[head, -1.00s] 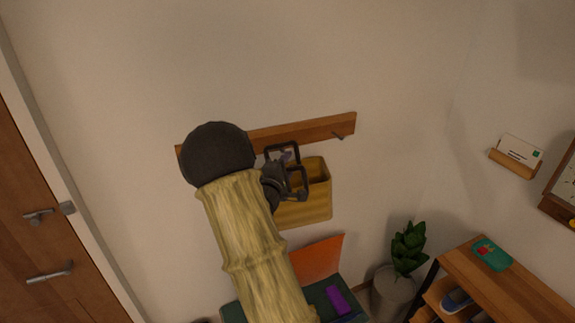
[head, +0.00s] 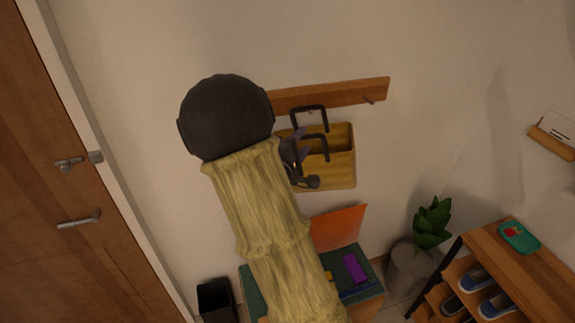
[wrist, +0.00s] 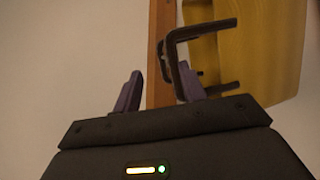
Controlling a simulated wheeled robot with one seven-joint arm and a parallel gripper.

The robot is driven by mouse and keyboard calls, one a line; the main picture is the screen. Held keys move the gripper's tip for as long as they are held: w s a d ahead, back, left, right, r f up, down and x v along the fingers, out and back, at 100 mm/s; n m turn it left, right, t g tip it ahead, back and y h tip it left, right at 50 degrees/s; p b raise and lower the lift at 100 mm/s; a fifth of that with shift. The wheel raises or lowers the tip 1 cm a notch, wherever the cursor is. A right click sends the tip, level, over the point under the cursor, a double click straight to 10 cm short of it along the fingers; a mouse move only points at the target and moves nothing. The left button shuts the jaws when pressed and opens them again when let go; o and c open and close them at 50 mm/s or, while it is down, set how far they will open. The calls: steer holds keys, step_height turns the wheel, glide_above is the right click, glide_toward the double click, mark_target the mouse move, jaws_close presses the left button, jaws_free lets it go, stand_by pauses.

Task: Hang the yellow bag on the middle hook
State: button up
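The yellow bag (head: 342,168) is upright against the wall just below the wooden hook rail (head: 345,92). Its two dark handles (head: 310,108) stand up, one reaching the rail's lower edge. My gripper (head: 301,152) is at the bag's left side, by the handles. In the wrist view my gripper (wrist: 160,88) has its purple fingers spread apart. A dark handle (wrist: 205,30) passes close to the right finger, and the yellow bag (wrist: 270,45) is beyond it. The right hook (head: 369,100) is bare. The middle hook is hidden, so I cannot tell whether a handle is on it.
Below are a dark green bench (head: 258,290) with a purple item (head: 356,268), and an orange cushion (head: 338,228). A potted plant (head: 433,222) and a shoe rack (head: 500,255) stand to the right. A wooden door (head: 70,190) is at the left.

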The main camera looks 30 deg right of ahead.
steer(key=b+v, duration=0.1)
steer(key=v, duration=0.6)
steer(key=shift+s+a, duration=0.2)
steer(key=shift+a, duration=0.15)
steer(key=w+a+f+m+y, duration=0.1)
steer(key=a+f+m+y, duration=0.4)
steer(key=a+f+y, duration=0.65)
steer(key=s+a+m+g+y, duration=0.4)
steer(key=s+g, duration=0.3)
steer(key=s, duration=0.6)
steer(key=shift+a+f, duration=0.3)
steer(key=shift+f, duration=0.05)
